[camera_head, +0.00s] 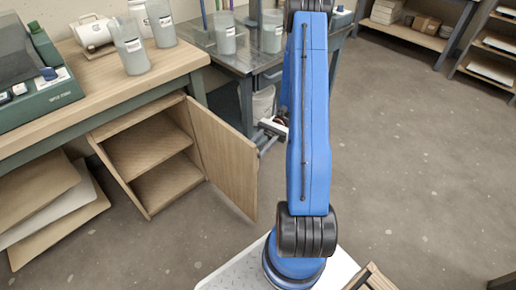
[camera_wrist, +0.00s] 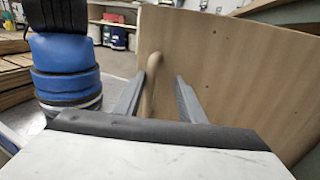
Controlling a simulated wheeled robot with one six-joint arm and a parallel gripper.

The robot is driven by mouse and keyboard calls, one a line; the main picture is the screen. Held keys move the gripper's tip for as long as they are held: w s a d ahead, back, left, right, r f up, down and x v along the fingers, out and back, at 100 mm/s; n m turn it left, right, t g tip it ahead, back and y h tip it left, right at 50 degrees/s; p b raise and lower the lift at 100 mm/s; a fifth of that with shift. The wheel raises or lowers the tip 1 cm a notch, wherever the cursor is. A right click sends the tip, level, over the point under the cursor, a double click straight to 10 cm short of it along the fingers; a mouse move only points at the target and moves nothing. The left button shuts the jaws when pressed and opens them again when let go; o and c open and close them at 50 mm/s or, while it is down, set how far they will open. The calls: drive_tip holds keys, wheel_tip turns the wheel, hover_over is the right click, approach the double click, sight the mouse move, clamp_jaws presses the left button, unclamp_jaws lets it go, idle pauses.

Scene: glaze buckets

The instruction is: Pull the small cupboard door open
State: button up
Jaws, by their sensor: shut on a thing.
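The small cupboard door (camera_head: 224,158) is a light wood panel that stands wide open, swung out to the right of the cupboard (camera_head: 145,155). Its two inner shelves show. In the wrist view the door (camera_wrist: 235,75) fills the right half. A wooden handle (camera_wrist: 152,72) stands out from the door between the two fingers. My gripper (camera_head: 263,142) is at the door's outer face near its free edge, and it also shows in the wrist view (camera_wrist: 159,82). It is shut on the handle. In the head view the handle is hidden.
A worktop (camera_head: 110,88) above the cupboard holds labelled grey jugs (camera_head: 130,45) and a green machine (camera_head: 40,85). Boards (camera_head: 55,205) lean at the left. A dark metal table (camera_head: 225,62) with more jugs stands behind the door. The floor (camera_head: 420,160) at right is clear.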

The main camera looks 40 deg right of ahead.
drive_tip(key=shift+w+d, duration=0.1)
drive_tip(key=shift+w, duration=0.05)
drive_tip(key=v, duration=1.7)
drive_tip(key=shift+d, duration=0.1)
